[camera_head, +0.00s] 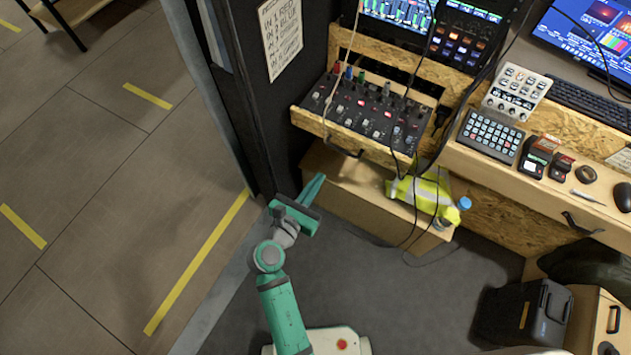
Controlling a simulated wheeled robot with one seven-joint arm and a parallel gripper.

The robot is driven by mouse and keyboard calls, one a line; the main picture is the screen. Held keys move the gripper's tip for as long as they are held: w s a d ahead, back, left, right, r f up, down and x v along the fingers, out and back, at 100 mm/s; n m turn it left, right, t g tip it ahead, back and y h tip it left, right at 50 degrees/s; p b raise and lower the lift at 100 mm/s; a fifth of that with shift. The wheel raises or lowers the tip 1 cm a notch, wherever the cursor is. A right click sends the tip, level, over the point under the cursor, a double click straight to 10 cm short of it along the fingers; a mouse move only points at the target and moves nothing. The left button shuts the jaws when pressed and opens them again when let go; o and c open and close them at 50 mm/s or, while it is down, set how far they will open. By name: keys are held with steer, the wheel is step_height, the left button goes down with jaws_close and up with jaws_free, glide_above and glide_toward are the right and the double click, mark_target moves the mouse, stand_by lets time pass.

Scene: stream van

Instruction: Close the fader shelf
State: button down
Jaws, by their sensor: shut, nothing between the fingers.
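The fader shelf (306,122) is a wooden pull-out shelf at the upper middle, under the screens. It stands out from the desk and bears a black fader console (368,113) with knobs, faders and cables plugged in along its back. A dark handle (343,149) is on its front edge. My green gripper (317,183) is below and slightly left of the shelf front, apart from the handle. Its fingers are shut with nothing between them and point up towards the shelf.
A low wooden box (345,202) stands under the shelf, with a yellow hi-vis vest (422,194) and a bottle on it. Cables hang over the shelf's right side. A dark door post (262,140) is at left. Grey floor is clear between.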

steer(key=x, duration=1)
steer(key=shift+w+d, duration=0.25)
